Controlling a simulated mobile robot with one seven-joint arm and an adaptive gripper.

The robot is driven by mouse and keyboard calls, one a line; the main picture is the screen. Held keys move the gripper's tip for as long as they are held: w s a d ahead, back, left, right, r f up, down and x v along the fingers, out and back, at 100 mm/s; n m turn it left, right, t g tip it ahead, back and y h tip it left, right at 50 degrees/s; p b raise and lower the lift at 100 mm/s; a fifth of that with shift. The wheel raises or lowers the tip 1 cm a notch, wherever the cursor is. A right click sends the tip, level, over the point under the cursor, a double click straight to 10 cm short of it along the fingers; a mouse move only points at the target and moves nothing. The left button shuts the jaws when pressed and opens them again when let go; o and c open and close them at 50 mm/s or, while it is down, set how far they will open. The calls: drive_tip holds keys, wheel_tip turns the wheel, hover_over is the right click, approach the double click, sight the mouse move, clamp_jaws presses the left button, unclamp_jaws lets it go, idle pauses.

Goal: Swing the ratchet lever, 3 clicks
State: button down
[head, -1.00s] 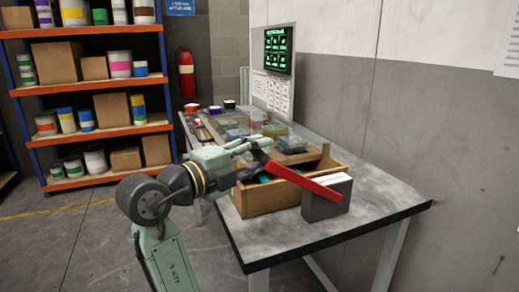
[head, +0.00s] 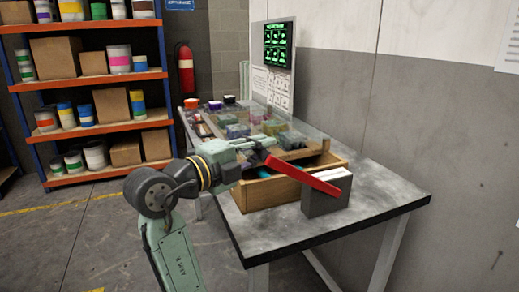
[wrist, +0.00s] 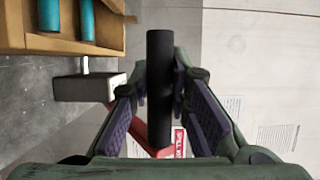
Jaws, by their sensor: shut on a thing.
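The red ratchet lever (head: 305,176) slants down to the right across the front of the wooden box, its lower end at a dark grey block (head: 327,196) with a white strip on top. My gripper (head: 266,150) is at the lever's upper left end. In the wrist view, my gripper (wrist: 160,100) has its fingers on both sides of a black cylindrical grip (wrist: 160,75), shut on it. Part of the red lever (wrist: 150,138) shows beside and below the grip; the rest is hidden by my fingers.
An open wooden box (head: 262,196) stands beside the block on the grey table (head: 375,205); teal cylinders (wrist: 88,20) lie in it. Behind are bins and a board with a green-lit screen (head: 278,45). The table's right part is clear.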

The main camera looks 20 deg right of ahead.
drive_tip(key=shift+r, duration=0.15)
idle(0.5)
drive_tip(key=shift+d+r, duration=0.3)
drive_tip(key=shift+r, duration=0.15)
drive_tip(key=d+r+y+p, duration=0.2)
drive_tip(key=d+r+p, duration=0.3)
drive_tip(key=d, duration=1.1)
drive_tip(key=shift+w+r+m+g, duration=0.3)
drive_tip(key=shift+r+m, duration=0.1)
drive_tip(key=shift+r, duration=1.05)
drive_tip(key=c, duration=1.6)
unclamp_jaws()
drive_tip(key=shift+d+f, duration=0.1)
drive_tip(key=shift+d, duration=0.1)
drive_tip(key=shift+o, duration=0.6)
drive_tip(key=shift+a, duration=0.1)
